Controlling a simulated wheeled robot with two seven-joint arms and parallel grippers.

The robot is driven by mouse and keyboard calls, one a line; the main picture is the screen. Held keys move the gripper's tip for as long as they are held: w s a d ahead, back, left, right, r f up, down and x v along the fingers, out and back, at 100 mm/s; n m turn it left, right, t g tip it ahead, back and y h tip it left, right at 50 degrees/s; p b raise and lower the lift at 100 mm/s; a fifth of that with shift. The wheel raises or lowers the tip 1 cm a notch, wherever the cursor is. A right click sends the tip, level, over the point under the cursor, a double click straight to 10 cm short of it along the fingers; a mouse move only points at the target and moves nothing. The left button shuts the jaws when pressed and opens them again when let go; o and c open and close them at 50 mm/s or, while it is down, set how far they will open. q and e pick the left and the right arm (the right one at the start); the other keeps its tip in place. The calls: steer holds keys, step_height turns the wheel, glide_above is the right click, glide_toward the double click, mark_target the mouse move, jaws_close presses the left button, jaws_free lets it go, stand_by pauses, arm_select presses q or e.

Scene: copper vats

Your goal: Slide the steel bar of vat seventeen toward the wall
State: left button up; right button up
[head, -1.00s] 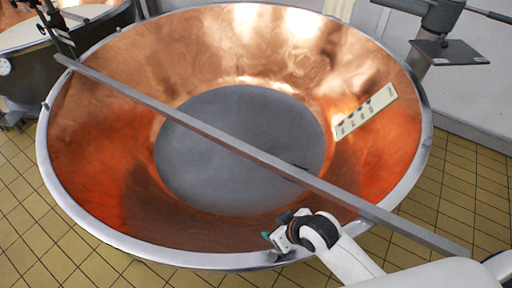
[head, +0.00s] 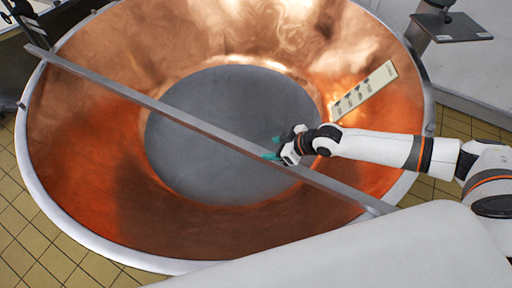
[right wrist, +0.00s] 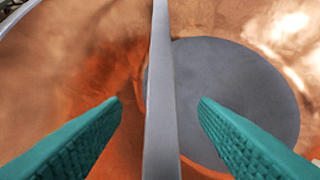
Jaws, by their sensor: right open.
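The steel bar (head: 180,115) lies slantwise across the rim of the large copper vat (head: 75,150), from upper left to lower right. In the head view my right gripper (head: 272,152) is over the vat, close to the bar right of its middle. In the right wrist view the bar (right wrist: 161,90) runs lengthwise between the two green fingers of my right gripper (right wrist: 160,112). The fingers are open, with a gap on each side of the bar. Whether they are level with it or above it is hard to tell. My left gripper is out of view.
A pale ruler-like strip with dark marks (head: 363,92) shows on the vat's right inner wall. A dark flat plate on a grey post (head: 452,27) stands at upper right, before a pale wall. Tiled floor (head: 45,235) shows at lower left.

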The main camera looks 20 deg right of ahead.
mark_target(257, 150)
steer(key=x, duration=0.9)
steer(key=shift+w+d, duration=0.1)
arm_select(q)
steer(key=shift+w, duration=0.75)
arm_select(e)
steer(key=c, duration=0.5)
jaws_close()
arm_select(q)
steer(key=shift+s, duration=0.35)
arm_select(e)
steer(key=shift+r, duration=0.1)
